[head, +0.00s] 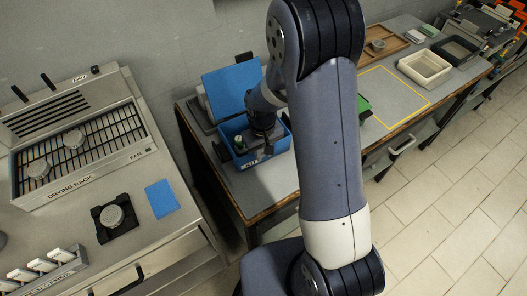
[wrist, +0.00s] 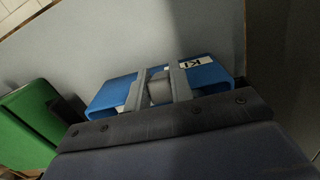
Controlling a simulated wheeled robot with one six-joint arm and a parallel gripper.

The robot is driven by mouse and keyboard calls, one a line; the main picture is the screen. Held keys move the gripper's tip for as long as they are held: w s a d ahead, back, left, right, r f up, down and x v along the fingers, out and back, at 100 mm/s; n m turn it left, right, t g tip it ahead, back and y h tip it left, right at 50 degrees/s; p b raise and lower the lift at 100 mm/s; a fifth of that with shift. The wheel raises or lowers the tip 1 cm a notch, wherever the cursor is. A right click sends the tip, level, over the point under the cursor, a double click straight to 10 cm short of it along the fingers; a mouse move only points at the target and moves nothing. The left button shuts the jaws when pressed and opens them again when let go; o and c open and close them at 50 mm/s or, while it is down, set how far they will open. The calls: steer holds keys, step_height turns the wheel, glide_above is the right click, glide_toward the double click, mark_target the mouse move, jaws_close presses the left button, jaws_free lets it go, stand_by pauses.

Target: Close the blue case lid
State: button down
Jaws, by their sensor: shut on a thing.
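The blue case (head: 249,161) stands on the grey table, its "KIT" label on the front. Its blue lid (head: 230,88) is open, tilted up at the back. My gripper (head: 246,143) reaches down into the case from the right. A small object with a green and pale top (head: 238,142) shows beside the fingers. In the wrist view, the case (wrist: 113,91) shows behind my gripper (wrist: 160,90). The fingers are shut on a small grey object (wrist: 160,88) between them. My arm and gripper hide much of the case interior.
A drying rack (head: 80,145) with round pieces stands on the left counter, with a blue pad (head: 162,198) nearby. A green thing (head: 363,104) is right of my arm. A yellow outline (head: 395,97) marks free table, with a cream bin (head: 424,69) beyond.

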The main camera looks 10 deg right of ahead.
steer(key=shift+s+f+b, duration=0.2)
steer(key=shift+f+b, duration=0.5)
steer(key=shift+f, duration=0.1)
stand_by(0.8)
steer(key=c, duration=1.6)
jaws_free()
steer(key=o, duration=0.4)
steer(key=shift+w+r, duration=0.1)
steer(key=shift+w, duration=0.05)
steer(key=shift+c, duration=0.2)
steer(key=shift+w+r, duration=0.15)
steer(key=shift+r, duration=0.35)
step_height(320, 180, up, 10)
steer(key=shift+w+a+f+b, duration=0.1)
steer(key=shift+w+b, duration=0.05)
steer(key=shift+b, duration=0.2)
